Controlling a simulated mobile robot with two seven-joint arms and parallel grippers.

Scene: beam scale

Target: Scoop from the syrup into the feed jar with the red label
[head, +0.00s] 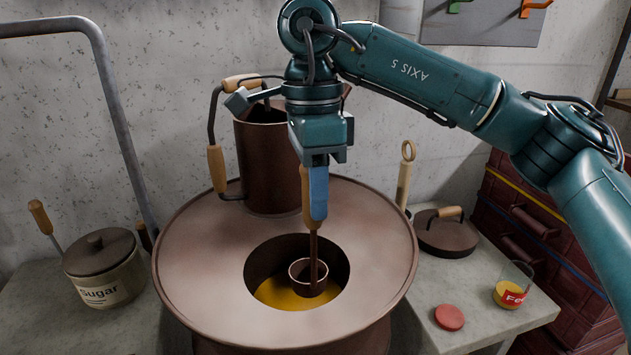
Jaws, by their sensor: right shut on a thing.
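My right gripper (316,190) is shut on the wooden handle of a brown ladle (314,245). The ladle hangs upright, its cup (302,270) inside the round opening of a large brown vat (205,260). Golden syrup (277,295) shows in the opening below the cup. I cannot tell whether the cup touches the syrup or holds any. The feed jar (507,286) is clear glass with a red label and some golden liquid at its bottom. It stands without a lid on the right table, apart from the gripper. My left gripper is not in view.
A brown can (266,165) with wooden handles stands on the vat's top. A round lid (447,234) and a red disc (449,317) lie on the right table (470,270). A sugar jar (104,268) stands left. Dark red boxes (530,205) stand at the right.

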